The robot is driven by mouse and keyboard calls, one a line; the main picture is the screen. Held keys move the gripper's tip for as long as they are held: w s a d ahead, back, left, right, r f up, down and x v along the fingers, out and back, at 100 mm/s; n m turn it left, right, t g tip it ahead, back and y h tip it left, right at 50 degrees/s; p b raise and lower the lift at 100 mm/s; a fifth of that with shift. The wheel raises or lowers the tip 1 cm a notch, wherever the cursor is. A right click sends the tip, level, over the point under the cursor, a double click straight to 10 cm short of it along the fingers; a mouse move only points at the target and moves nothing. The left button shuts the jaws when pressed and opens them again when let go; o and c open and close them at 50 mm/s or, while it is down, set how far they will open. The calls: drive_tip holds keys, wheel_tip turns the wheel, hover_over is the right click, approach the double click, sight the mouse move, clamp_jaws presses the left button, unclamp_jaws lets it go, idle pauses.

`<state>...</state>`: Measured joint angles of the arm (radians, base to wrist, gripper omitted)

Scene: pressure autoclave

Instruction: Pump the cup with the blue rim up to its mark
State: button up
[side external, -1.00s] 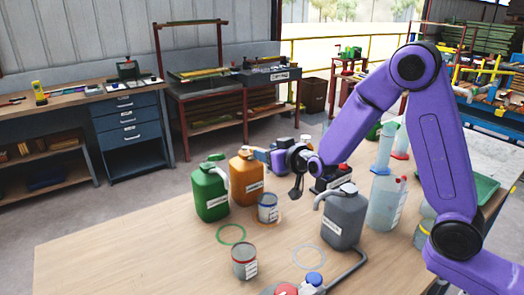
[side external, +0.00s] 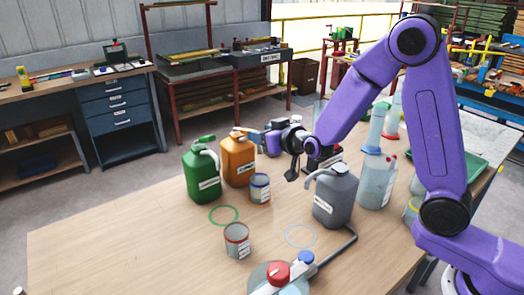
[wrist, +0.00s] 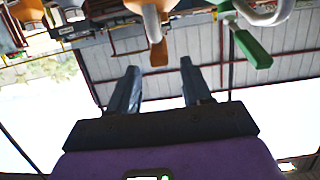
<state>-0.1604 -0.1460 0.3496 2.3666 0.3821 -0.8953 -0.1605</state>
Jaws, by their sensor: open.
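The cup with the blue rim (side external: 260,190) stands upright on the table in front of the orange jug (side external: 238,165). The orange jug has a pump top with an orange lever (side external: 238,130), also in the wrist view (wrist: 158,52). My gripper (side external: 256,137) is open and level with the pump top, just right of it in the side view. In the wrist view, the lever lies ahead of the gap between my open fingers (wrist: 159,68); it looks apart from them. The cup's mark and fill level cannot be made out.
A green jug (side external: 202,175) stands left of the orange one, its green lever (wrist: 252,48) in the wrist view. A grey jug (side external: 336,200) stands right. A red-rimmed cup (side external: 237,241) and a green ring (side external: 223,215) are in front. The front left table is clear.

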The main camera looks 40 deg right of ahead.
idle(0.4)
wheel_tip(320, 180, up, 21)
drive_tip(key=w+a+n+g+y, duration=0.25)
drive_tip(key=a+g+y, duration=0.25)
drive_tip(key=a, duration=0.3)
drive_tip(key=s+d+m+g+h, duration=0.3)
drive_tip(key=s+d+g+h, duration=0.15)
drive_tip(key=d, duration=0.35)
drive_tip(key=shift+n+g+h, duration=0.25)
drive_tip(key=shift+g, duration=0.2)
drive_tip(key=x, duration=0.7)
drive_tip(key=s+x, duration=0.1)
drive_tip(key=x, duration=1.4)
drive_tip(key=shift+s+f, duration=0.15)
drive_tip(key=shift+f, duration=0.25)
